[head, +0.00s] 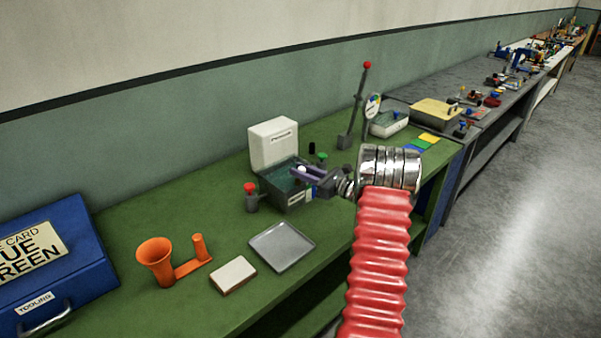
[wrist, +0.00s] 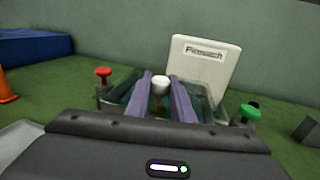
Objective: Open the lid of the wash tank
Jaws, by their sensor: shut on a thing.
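The wash tank is a grey box (head: 288,201) on the green bench, and its rim also shows in the wrist view (wrist: 220,112). Its white lid (head: 273,144) stands upright at the back, open, with lettering on its inner face; it also shows in the wrist view (wrist: 205,66). My gripper (head: 304,172) reaches over the tank from the right with its purple fingers. In the wrist view, the fingers (wrist: 160,80) are shut on a white knob (wrist: 160,85) over the tank. The knob's lower part is mostly hidden, so I cannot tell what it joins.
A red knob (head: 249,187) stands left of the tank and a green knob (head: 321,156) right of it. A grey tray (head: 282,246), white block (head: 233,275) and orange funnel piece (head: 156,259) lie in front. A lever (head: 355,105) stands behind.

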